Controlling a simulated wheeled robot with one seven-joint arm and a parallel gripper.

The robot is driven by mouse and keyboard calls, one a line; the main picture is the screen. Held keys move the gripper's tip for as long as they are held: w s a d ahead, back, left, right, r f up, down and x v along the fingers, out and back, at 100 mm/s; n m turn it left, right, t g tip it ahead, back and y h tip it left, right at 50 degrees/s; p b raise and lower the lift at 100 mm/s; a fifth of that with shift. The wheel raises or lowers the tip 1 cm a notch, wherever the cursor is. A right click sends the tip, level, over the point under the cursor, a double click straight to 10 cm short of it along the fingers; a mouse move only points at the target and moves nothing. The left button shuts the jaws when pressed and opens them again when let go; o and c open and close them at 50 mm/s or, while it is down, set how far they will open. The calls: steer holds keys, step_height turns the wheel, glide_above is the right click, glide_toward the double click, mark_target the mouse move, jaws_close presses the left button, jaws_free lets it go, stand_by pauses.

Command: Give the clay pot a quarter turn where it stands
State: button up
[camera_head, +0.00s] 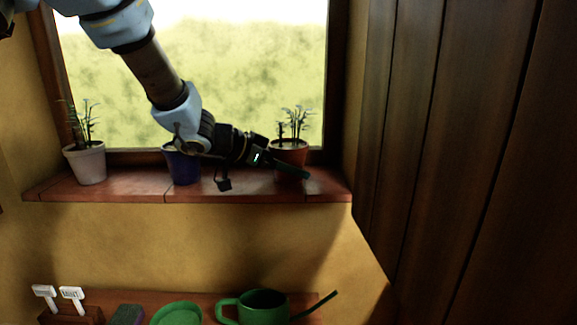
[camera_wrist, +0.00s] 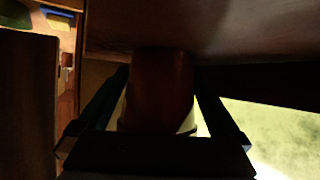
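The clay pot (camera_head: 287,158) is reddish brown with a leafy plant in it. It stands upright at the right end of the brick window sill (camera_head: 120,190). My gripper (camera_head: 292,168) reaches it from the left, one dark finger crossing low in front of the pot. In the wrist view the pot (camera_wrist: 163,88) lies between my two fingers (camera_wrist: 163,80), close to both. Thin bright gaps show beside it nearer the palm; contact at the fingertips is too dark to make out. The far finger is hidden in the head view.
A blue pot (camera_head: 182,167) stands under my wrist, partly hidden, and a white pot (camera_head: 87,163) with a plant stands at the left. Dark wooden boards (camera_head: 455,130) rise at the right. Below, a shelf holds a green watering can (camera_head: 263,306) and a green dish (camera_head: 177,314).

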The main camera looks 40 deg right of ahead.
steer(key=v, duration=1)
steer(key=shift+a+r, duration=0.15)
steer(key=shift+a, duration=0.15)
